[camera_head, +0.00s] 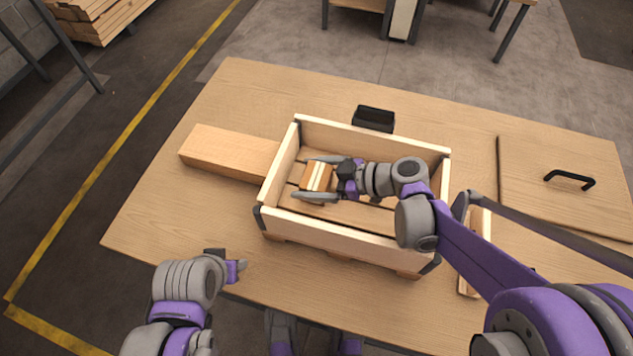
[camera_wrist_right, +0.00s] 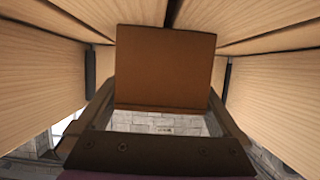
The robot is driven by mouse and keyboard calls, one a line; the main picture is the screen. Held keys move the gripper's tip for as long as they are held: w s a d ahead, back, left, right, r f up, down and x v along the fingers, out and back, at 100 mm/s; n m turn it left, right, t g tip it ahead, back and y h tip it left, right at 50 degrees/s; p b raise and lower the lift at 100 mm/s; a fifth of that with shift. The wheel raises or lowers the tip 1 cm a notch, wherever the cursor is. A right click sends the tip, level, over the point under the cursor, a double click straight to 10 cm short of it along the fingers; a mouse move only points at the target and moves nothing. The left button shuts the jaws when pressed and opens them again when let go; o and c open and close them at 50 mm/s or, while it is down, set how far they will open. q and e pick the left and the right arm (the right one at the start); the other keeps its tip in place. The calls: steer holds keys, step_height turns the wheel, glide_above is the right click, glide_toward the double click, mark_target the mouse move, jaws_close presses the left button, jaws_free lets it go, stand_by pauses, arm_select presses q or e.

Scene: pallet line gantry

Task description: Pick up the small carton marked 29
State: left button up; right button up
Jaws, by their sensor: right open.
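A small brown carton (camera_head: 315,180) with pale bands lies inside the wooden crate (camera_head: 340,235), towards its left end. Its number is not legible here. My right gripper (camera_head: 303,178) is inside the crate, open, with one finger on each side of the carton. In the right wrist view the carton's plain brown face (camera_wrist_right: 165,65) fills the middle, between the fingers; whether they touch it I cannot tell. My left gripper (camera_head: 238,266) is near the table's front edge, away from the crate; its jaw state is unclear.
The crate stands on a wooden table (camera_head: 150,215). A wooden block (camera_head: 225,153) lies left of it, a black box (camera_head: 374,119) behind it. A wooden piece (camera_head: 470,280) lies right of it, and a panel with a black handle (camera_head: 570,180) lies at the far right.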

steer(key=shift+w+a+f, duration=0.15)
steer(key=shift+a+f, duration=0.05)
steer(key=shift+a, duration=0.35)
steer(key=c, duration=1.3)
